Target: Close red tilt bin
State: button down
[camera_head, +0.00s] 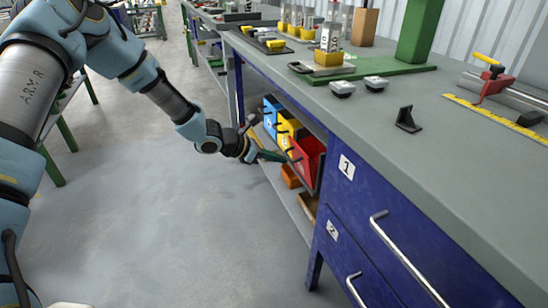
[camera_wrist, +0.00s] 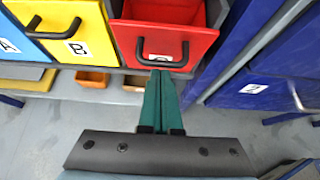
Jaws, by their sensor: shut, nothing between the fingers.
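The red tilt bin (camera_head: 307,160) is under the workbench, at the right end of a row of bins. In the wrist view the red bin (camera_wrist: 186,41) is tilted out, and its open inside shows behind its front panel. A black handle (camera_wrist: 163,59) crosses the front, over a partly hidden label. My gripper (camera_head: 283,157) reaches in from the left at the bin's front. In the wrist view its green fingers (camera_wrist: 161,74) are together and empty, with the tips at the handle's lower middle. I cannot tell whether they touch it.
A yellow bin marked B (camera_wrist: 72,32) and a blue bin marked A (camera_wrist: 14,45) stand left of the red bin. A blue drawer cabinet (camera_head: 375,215) is close on the right. The floor (camera_head: 150,220) in front is clear.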

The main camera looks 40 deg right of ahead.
jog(key=shift+s+d+r+y+p, duration=0.2)
jog(key=shift+d+r+y+p, duration=0.1)
jog(key=shift+d+r, duration=0.15)
jog(key=shift+s+d+r+y+p, duration=0.15)
jog(key=shift+d+r+y+p, duration=0.15)
jog(key=shift+d, duration=0.2)
jog(key=shift+d+r, duration=0.1)
